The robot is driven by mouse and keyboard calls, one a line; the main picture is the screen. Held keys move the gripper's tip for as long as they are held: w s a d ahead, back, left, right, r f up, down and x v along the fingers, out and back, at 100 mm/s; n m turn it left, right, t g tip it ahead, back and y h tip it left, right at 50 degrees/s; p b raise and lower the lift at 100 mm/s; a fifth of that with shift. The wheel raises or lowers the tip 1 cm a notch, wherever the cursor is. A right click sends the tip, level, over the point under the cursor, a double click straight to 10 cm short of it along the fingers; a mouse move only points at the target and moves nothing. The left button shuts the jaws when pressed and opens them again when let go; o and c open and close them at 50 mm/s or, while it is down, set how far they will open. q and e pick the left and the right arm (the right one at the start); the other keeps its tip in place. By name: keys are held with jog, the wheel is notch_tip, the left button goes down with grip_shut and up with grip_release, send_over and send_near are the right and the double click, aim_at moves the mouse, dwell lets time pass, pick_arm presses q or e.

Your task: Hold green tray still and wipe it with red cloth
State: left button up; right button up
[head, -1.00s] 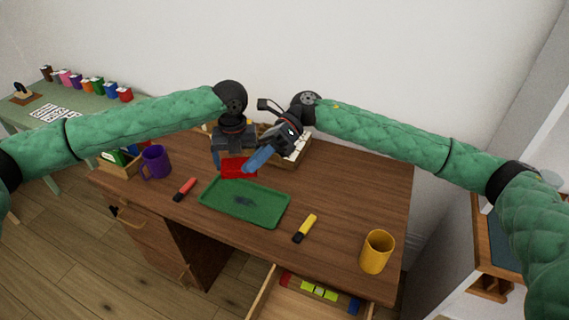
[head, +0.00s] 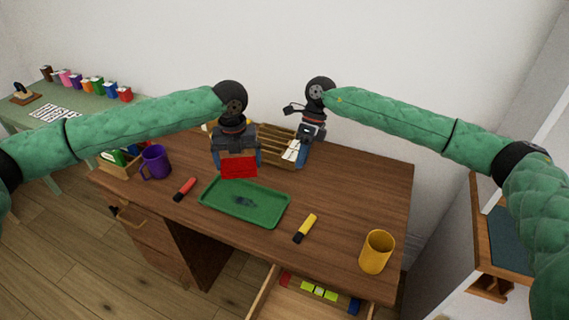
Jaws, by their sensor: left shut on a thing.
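The green tray (head: 270,213) lies flat on the brown desk, with a dark smudge (head: 244,202) near its middle. My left gripper (head: 237,160) points down behind the tray's far edge, shut on the red cloth (head: 239,167). The cloth hangs between its fingers, just behind and apparently above the tray. My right gripper (head: 302,155) is to the right, by the wooden rack and away from cloth and tray. It is seen from the side, and I cannot tell whether its fingers are apart. Neither gripper appears to touch the tray.
A red marker (head: 185,189) lies left of the tray and a yellow marker (head: 305,228) right of it. A purple mug (head: 155,162) is at the left, a yellow mug (head: 377,252) at the front right. A wooden rack (head: 275,140) stands behind. An open drawer (head: 318,300) juts out in front.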

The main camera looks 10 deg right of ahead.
jog(key=w+d+f+m+t+h, duration=0.2)
jog(key=w+d+h, duration=0.1)
jog(key=w+d, duration=0.2)
jog(key=n+t, duration=0.2)
send_near(284, 195)
notch_tip(284, 195, down, 8)
jog(key=shift+s+a+f, duration=0.1)
jog(key=shift+s+f, duration=0.05)
jog(key=shift+f, duration=0.1)
dwell(0.4)
